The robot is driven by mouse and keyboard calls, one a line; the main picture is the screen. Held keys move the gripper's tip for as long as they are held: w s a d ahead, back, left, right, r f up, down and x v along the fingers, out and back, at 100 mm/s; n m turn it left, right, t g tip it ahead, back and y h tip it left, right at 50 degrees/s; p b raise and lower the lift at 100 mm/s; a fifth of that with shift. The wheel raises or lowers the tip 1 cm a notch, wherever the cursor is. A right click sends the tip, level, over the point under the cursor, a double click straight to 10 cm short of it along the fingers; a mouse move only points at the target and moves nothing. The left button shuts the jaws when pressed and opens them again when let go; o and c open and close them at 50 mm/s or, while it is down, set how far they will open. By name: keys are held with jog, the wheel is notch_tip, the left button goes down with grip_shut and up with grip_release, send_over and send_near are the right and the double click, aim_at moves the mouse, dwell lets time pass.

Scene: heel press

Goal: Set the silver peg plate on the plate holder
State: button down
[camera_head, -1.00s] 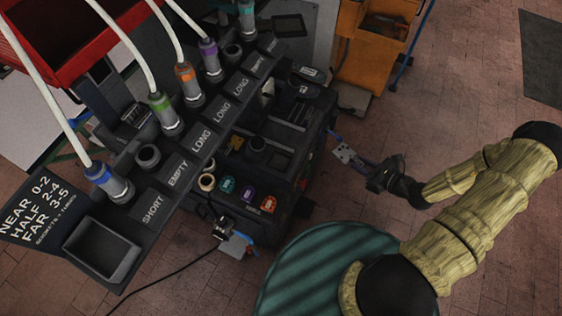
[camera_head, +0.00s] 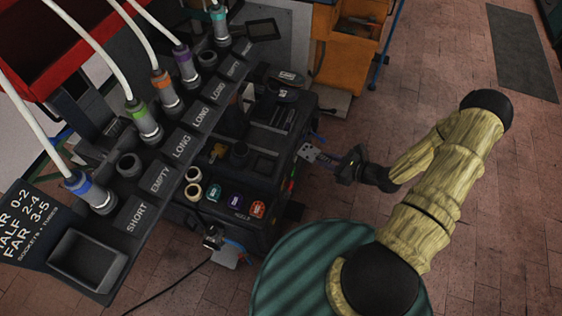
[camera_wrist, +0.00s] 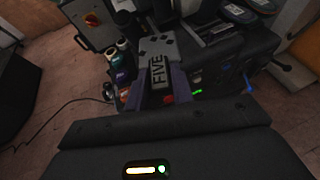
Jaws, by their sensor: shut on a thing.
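My gripper (camera_head: 337,162) is shut on the silver peg plate (camera_head: 309,153), which sticks out from the jaws toward the right side of the dark press machine. In the wrist view the plate (camera_wrist: 158,47) is a grey piece with several dark round spots and a "FIVE" label near the jaws. My gripper (camera_wrist: 158,84) has a finger on each side of it. The plate appears in front of the machine and apart from its top. I cannot clearly pick out the plate holder; the plate and the machine's parts overlap in the wrist view.
An orange cabinet (camera_head: 346,55) is behind.

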jog(key=w+a+f+n+g+b, duration=0.1)
jog(key=w+a+f+b, duration=0.6)
jog(key=b, duration=0.7)
jog(key=n+g+y+b, duration=0.2)
jog(key=b, duration=1.2)
send_over(281, 172)
notch_tip(281, 172, down, 6)
jog(key=shift+w+r, duration=0.1)
jog(key=shift+r, duration=0.05)
jog(key=shift+f+b, duration=1.35)
jog(key=shift+f, duration=0.5)
jog(key=shift+a+f+b, duration=0.1)
jog(key=shift+f+b, duration=0.4)
jog(key=shift+f, duration=0.05)
